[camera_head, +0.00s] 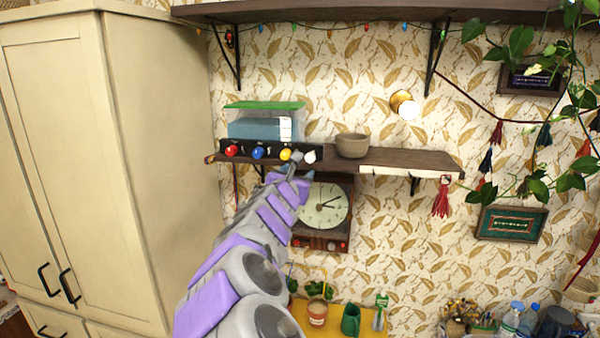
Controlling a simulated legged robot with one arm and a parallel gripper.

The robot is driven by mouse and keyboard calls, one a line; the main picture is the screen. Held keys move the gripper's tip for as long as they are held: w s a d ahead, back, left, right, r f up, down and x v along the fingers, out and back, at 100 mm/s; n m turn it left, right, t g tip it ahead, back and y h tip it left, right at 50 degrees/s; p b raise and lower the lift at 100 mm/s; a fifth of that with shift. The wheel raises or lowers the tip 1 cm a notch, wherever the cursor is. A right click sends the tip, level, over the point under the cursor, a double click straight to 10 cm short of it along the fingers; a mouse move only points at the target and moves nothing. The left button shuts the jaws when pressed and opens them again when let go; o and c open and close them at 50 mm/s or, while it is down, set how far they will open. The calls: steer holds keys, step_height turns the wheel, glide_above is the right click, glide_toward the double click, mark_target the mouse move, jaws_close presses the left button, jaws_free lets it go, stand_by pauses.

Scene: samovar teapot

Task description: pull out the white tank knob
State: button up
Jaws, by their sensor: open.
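The white tank knob (311,156) is at the right end of a row of knobs on a dark strip (268,149) at the front of the shelf. Behind the strip is a blue tank (258,128) with a green lid (264,105). My gripper (300,164) is open just below and left of the white knob, with its grey fingertips near it. I cannot tell whether a finger touches the knob. The hand and arm hide part of the shelf edge.
Yellow (285,155), blue (257,152) and red (231,150) knobs stand to the left. A bowl (352,145) sits right of the strip. A clock (325,206) is mounted below the shelf. A tall cabinet (160,150) stands at left.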

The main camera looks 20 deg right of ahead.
steer(key=v, duration=0.4)
steer(key=shift+s+a, duration=0.2)
steer(key=shift+s, duration=0.05)
